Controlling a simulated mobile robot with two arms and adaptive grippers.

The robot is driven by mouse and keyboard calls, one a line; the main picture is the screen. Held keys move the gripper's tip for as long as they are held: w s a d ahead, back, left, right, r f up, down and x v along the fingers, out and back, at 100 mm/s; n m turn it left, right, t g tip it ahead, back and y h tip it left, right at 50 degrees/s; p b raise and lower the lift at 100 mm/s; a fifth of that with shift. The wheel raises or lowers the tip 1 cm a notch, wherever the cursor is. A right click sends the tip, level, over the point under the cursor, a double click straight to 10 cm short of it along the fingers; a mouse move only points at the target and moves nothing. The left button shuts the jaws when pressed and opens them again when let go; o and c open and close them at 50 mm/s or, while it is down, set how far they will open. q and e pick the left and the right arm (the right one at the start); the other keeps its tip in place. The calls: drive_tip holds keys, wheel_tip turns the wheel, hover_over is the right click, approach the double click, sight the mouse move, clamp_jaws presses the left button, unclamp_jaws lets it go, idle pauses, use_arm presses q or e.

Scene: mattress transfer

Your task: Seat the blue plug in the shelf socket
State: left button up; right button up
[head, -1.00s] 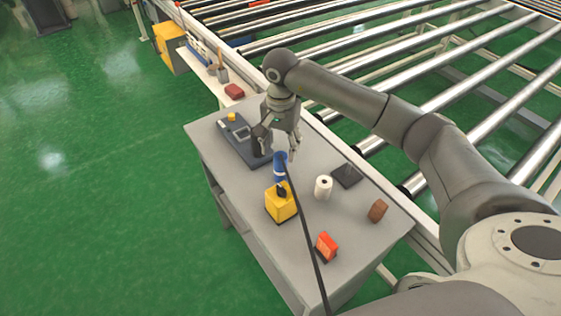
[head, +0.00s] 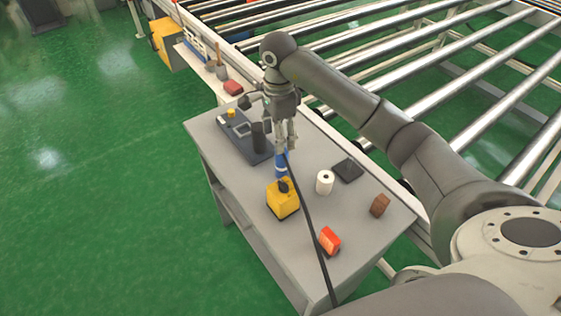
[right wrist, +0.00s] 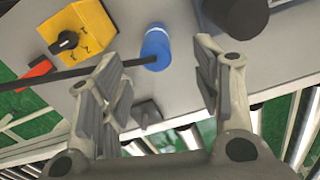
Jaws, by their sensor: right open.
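The blue plug (head: 281,165) stands on the grey table, with a pale band around it and a black cable (head: 308,220) running towards the front edge. It also shows in the right wrist view (right wrist: 156,48), between and beyond my spread fingers. My right gripper (head: 286,148) is open and empty, pointing down close by the plug; in the right wrist view (right wrist: 157,68) no finger clearly touches it. The left gripper is not in view. I cannot make out the shelf socket for certain.
A yellow box with a black knob (head: 283,204), a white roll (head: 325,184), a dark pad (head: 347,170), an orange block (head: 329,240) and a brown block (head: 380,206) surround the plug. Rollers (head: 480,130) flank the table.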

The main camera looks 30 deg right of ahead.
sight(283, 160)
wheel_tip(283, 160, down, 5)
drive_tip(key=shift+r+p, duration=0.15)
drive_tip(key=shift+p, duration=0.2)
drive_tip(key=f, duration=0.1)
drive_tip(key=f+p, duration=0.1)
drive_tip(key=f, duration=0.3)
drive_tip(key=shift+s+d+p, duration=0.35)
drive_tip(key=shift+s+p, duration=0.05)
drive_tip(key=shift+w+f, duration=0.1)
drive_tip(key=shift+f, duration=0.15)
drive_tip(key=shift+c, duration=0.5)
drive_tip(key=c, duration=1.2)
